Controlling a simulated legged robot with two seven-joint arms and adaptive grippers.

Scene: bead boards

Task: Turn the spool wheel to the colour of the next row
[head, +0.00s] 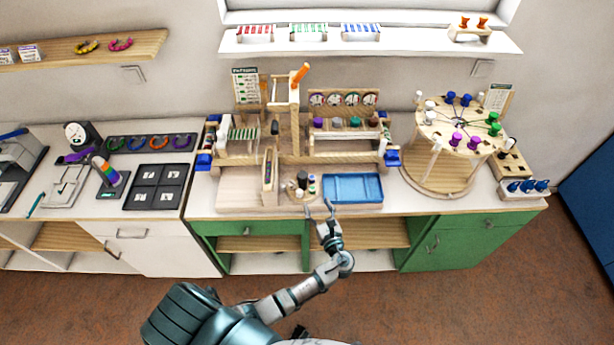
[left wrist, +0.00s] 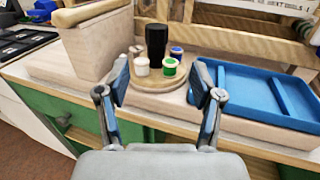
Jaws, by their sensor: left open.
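The small round wooden spool wheel (head: 293,193) sits at the bench's front edge, left of the blue tray. In the left wrist view the wheel (left wrist: 160,82) carries a white spool (left wrist: 142,66), a green spool (left wrist: 170,68), a blue spool (left wrist: 177,53) and a partly hidden one behind, around an upright black post (left wrist: 156,40). The white and green spools face me. My left gripper (head: 319,208) is open and empty, just in front of the wheel. In the left wrist view its fingers (left wrist: 160,88) stand either side of the spools, with no visible contact. My right gripper is not in view.
A blue compartment tray (head: 352,188) lies right of the wheel, a wooden block (head: 269,180) left. The wooden loom (head: 290,150) with striped bead rows (head: 240,133) and a pattern card (head: 246,86) stand behind. A large round peg stand (head: 440,175) is farther right.

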